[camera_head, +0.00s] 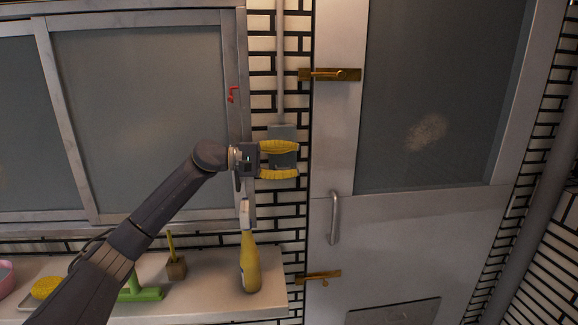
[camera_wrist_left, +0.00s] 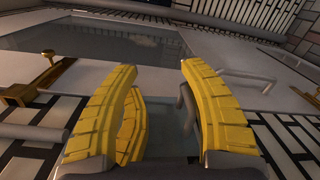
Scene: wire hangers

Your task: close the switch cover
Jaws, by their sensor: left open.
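The grey switch box with its cover (camera_head: 282,132) is on the tiled wall, just left of the metal door. My left gripper (camera_head: 297,160) is in front of it, with yellow fingers open and spread above and below. The fingers hide much of the box, so I cannot tell how far the cover is swung. In the left wrist view, the open fingers (camera_wrist_left: 160,75) have a gap between them. A dark grey piece (camera_wrist_left: 187,108) shows beside the right-hand finger; it may be part of the cover, and contact is unclear. My right gripper is not in view.
The metal door (camera_head: 400,225) has a handle (camera_head: 335,218) and brass latches (camera_head: 330,74) close to the box. A conduit (camera_head: 280,60) runs above it.

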